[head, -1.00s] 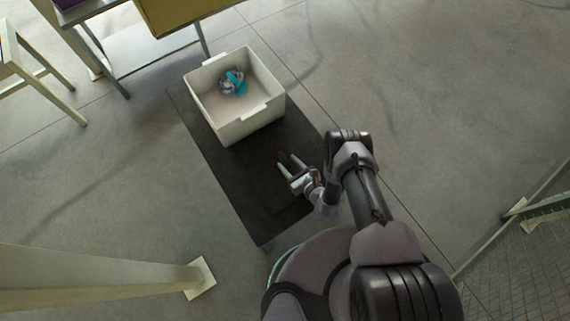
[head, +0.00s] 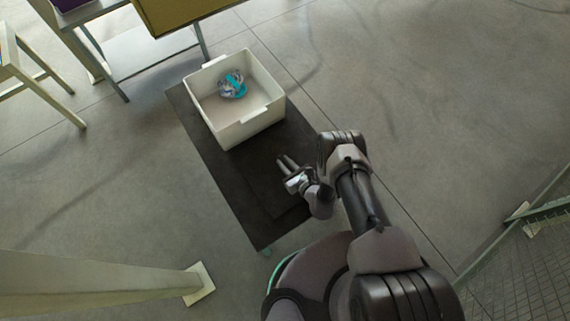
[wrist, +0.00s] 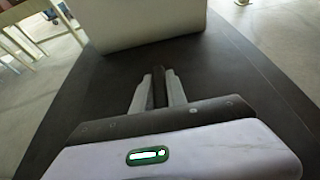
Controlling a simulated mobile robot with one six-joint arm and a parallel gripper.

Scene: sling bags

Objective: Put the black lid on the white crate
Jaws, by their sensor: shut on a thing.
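The white crate (head: 250,128) stands open on a dark mat, with a grey and teal bundle (head: 232,84) inside. Its pale wall (wrist: 150,22) fills the top of the wrist view. The black lid (head: 262,182) appears to lie flat on the dark mat, on the near side of the crate; its edges are hard to tell from the mat. My gripper (head: 287,164) is low over it, fingers pointing toward the crate. In the wrist view, my gripper (wrist: 158,90) is shut on a thin dark upright piece, which looks like the lid's handle.
The dark mat (head: 188,108) lies on a grey concrete floor. A table (head: 150,65) with a yellow box (head: 190,12) stands behind the crate, and a stool (head: 40,75) is at far left. A pale post (head: 100,282) is at lower left, a mesh fence (head: 530,245) at lower right.

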